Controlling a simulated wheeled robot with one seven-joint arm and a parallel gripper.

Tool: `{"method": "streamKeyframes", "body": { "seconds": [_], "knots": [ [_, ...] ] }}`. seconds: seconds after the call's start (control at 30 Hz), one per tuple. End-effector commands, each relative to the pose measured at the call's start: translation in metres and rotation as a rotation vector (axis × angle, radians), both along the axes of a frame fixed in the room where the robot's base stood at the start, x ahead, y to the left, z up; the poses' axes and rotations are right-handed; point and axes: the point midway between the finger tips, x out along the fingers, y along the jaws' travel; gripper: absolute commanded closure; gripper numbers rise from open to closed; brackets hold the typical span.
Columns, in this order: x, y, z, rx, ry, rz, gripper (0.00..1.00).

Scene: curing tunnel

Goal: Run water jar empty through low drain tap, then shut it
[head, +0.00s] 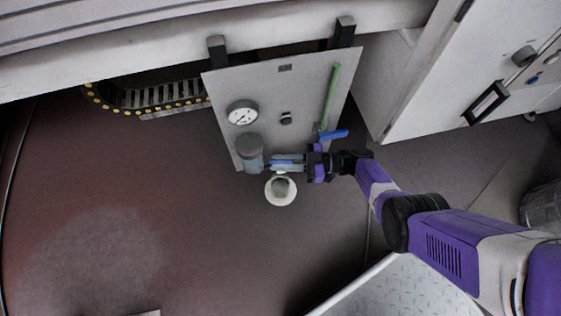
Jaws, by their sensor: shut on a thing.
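The water jar (250,158) is a grey, see-through cylinder with a dark cap, fixed at the lower left of a pale upright panel. My gripper (274,162) reaches in from the right, just beside the jar's lower part. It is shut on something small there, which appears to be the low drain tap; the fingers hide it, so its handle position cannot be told. A round white cup or funnel (281,197) with a grey middle sits just below the fingers. The water level in the jar cannot be made out.
The panel (262,95) carries a round gauge (242,113), a dark knob (286,118) and a green pipe (332,95) with a blue lever (334,135) close above my gripper. A white cabinet (420,90) stands at right. The brown floor (150,220) is mostly clear at left.

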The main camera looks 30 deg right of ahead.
Motion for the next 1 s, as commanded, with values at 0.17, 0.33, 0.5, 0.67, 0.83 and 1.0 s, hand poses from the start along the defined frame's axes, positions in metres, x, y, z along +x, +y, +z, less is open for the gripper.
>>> {"method": "streamKeyframes", "body": {
  "seconds": [0.17, 0.33, 0.5, 0.67, 0.83, 1.0],
  "knots": [
    [-0.001, 0.0, -0.001, 0.0, 0.002, -0.002, 0.64],
    [0.0, 0.0, -0.001, 0.0, 0.001, -0.001, 0.64],
    [-0.001, -0.002, 0.0, -0.001, 0.001, -0.002, 0.64],
    [-0.009, -0.018, 0.0, 0.0, 0.001, -0.005, 0.64],
    [-0.024, -0.043, 0.0, 0.0, 0.001, -0.006, 0.64],
    [-0.036, -0.061, -0.001, 0.0, 0.001, -0.004, 0.64]
  ]
}}
